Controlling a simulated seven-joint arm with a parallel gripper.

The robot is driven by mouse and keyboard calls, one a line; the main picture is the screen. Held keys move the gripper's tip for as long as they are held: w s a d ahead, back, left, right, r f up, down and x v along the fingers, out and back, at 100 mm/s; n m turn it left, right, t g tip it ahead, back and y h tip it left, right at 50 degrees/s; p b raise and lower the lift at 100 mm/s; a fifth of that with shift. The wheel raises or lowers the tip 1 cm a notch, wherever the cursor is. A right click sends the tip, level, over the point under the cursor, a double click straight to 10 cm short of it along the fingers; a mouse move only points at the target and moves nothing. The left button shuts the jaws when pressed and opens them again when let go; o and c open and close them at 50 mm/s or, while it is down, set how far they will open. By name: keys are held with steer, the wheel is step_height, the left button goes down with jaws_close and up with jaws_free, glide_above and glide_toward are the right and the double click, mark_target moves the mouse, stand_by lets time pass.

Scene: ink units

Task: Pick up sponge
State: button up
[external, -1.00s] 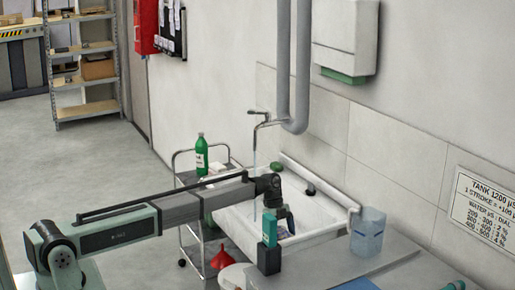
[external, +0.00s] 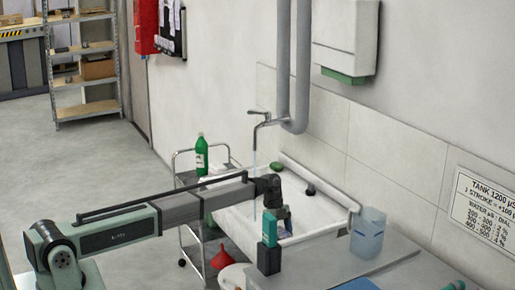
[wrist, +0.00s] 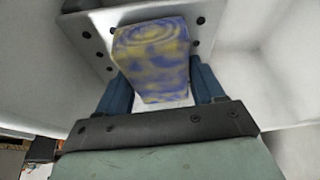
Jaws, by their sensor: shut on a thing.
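A block mottled yellow and blue, which looks like the sponge (wrist: 152,62), sits between the two blue fingers in the wrist view. My gripper (wrist: 161,88) is shut on it, with one finger at each side. In the external view my gripper (external: 284,214) is over the white sink (external: 318,215), at the end of my outstretched arm. The sponge is too small and too covered there to make out clearly. I cannot tell whether it touches the basin.
A tap (external: 262,118) runs a thin stream of water close to my wrist. A clear jug (external: 368,234) stands on the counter to the right. A green object (external: 276,167) and a dark one (external: 310,189) lie on the sink's back edge.

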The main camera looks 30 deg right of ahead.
mark_target(281, 232)
steer(key=shift+r, duration=0.1)
step_height(281, 232, up, 10)
steer(key=shift+r, duration=0.2)
stand_by(0.5)
